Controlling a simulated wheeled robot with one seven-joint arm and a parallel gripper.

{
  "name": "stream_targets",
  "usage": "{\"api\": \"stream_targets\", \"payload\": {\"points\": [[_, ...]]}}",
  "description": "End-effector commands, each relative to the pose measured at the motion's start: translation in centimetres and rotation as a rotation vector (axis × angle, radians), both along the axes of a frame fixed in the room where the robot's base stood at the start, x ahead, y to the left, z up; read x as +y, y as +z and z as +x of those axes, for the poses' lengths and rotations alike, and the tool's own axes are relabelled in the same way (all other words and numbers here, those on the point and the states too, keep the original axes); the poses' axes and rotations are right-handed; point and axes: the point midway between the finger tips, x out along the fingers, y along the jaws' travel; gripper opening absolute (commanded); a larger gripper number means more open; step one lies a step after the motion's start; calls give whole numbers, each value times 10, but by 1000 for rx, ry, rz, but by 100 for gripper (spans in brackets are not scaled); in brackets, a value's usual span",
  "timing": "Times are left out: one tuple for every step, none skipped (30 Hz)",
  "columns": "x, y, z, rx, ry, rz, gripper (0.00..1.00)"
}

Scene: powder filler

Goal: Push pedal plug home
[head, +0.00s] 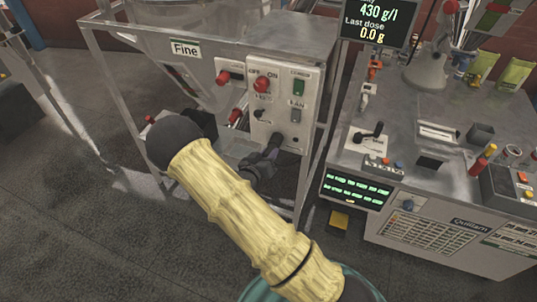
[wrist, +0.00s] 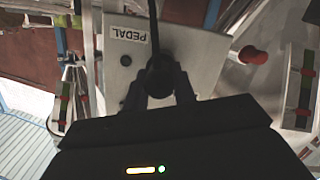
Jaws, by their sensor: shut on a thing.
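The pedal plug (wrist: 159,75) is dark, with a black cable running up from it in the wrist view. My gripper (wrist: 163,88) is shut on it, one finger on each side. The plug is at the light panel marked PEDAL (wrist: 128,35); how deep it sits, and its socket, are hidden behind it. In the head view my gripper (head: 269,152) is at the lower edge of the switch panel (head: 282,105), below the FAN switch, and the plug cannot be made out clearly there.
The panel carries a red knob (head: 262,85) and a green switch (head: 299,87) above my gripper. A steel frame leg (head: 305,180) stands just right. A bench (head: 450,140) with tools is further right, and a yellow block (head: 339,220) is on the floor.

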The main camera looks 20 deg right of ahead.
Motion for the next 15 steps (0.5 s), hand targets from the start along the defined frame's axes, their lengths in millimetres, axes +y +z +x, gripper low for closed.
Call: {"api": "stream_targets", "payload": {"points": [[-1,0,0,0,0,0,4],[-1,0,1,0,-1,0,4],[-1,0,1,0,-1,0,4],[-1,0,1,0,0,0,30],[-1,0,1,0,0,0,36],[-1,0,1,0,0,0,44],[-1,0,1,0,0,0,50],[-1,0,1,0,0,0,52],[-1,0,1,0,0,0,52],[-1,0,1,0,0,0,52],[-1,0,1,0,0,0,52],[-1,0,1,0,0,0,52],[-1,0,1,0,0,0,52],[-1,0,1,0,0,0,52],[-1,0,1,0,0,0,52]]}}
